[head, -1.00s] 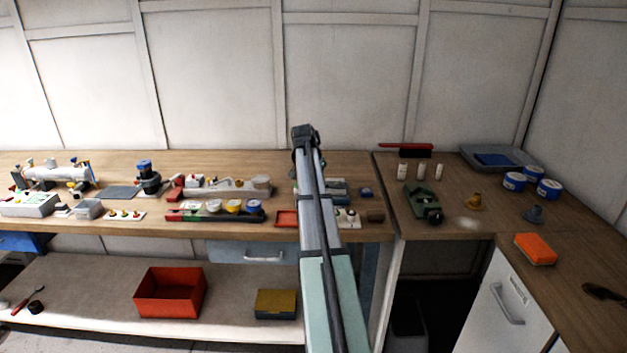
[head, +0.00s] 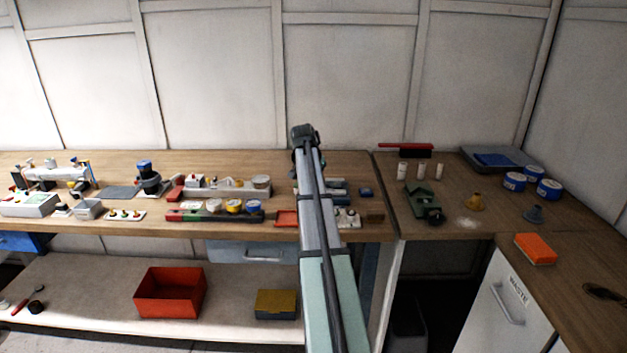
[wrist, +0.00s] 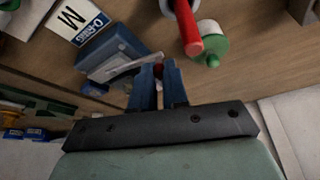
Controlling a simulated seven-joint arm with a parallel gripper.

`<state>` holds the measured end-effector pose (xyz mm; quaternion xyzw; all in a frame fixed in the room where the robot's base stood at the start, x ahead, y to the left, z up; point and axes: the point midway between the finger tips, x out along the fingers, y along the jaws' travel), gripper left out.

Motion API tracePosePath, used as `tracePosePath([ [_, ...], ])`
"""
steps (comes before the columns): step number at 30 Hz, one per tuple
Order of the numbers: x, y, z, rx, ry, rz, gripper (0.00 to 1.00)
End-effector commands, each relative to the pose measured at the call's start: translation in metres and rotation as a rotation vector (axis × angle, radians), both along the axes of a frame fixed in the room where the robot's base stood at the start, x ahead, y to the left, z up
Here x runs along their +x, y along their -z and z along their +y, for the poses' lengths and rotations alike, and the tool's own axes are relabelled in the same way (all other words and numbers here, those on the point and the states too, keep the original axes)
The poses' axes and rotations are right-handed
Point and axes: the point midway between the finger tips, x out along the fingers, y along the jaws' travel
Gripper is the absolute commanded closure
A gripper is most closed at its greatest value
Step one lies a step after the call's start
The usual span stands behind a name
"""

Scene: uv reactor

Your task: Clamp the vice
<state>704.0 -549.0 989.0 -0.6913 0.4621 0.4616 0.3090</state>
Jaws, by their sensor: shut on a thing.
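In the wrist view my gripper (wrist: 159,80) has its two dark blue fingers close together. A small red piece (wrist: 158,71) shows between the fingertips, and they are shut on it. Just beyond and to the left is a blue body (wrist: 112,48) with a pale grey bar across it. I take this to be the vice, with the red piece as part of its handle, but the fingers hide the join. Whether its jaws are closed is not clear. In the head view my own arm covers the gripper, and blue parts (head: 336,184) show just right of it.
A white label reading M and O-RING (wrist: 78,22) lies beside the blue body. A red rod (wrist: 187,25) and a green round part (wrist: 210,42) stand close to the fingers. In the head view, a dark green device (head: 424,203) and a red tray (head: 286,218) flank the arm.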

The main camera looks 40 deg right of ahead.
Motion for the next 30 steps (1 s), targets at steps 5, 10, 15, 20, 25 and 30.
tracePosePath([
  [5,-0.002,0.0,0.001,0.0,-0.019,0.0,1.0],
  [10,-0.006,0.0,0.005,0.0,-0.086,0.0,1.0],
  [15,-0.013,0.001,0.011,0.001,-0.205,0.001,1.0],
  [20,-0.022,0.001,0.017,0.002,-0.353,0.001,1.0],
  [25,-0.031,0.001,0.022,0.003,-0.515,-0.001,1.0],
  [30,-0.041,0.001,0.025,0.006,-0.674,-0.001,1.0],
])
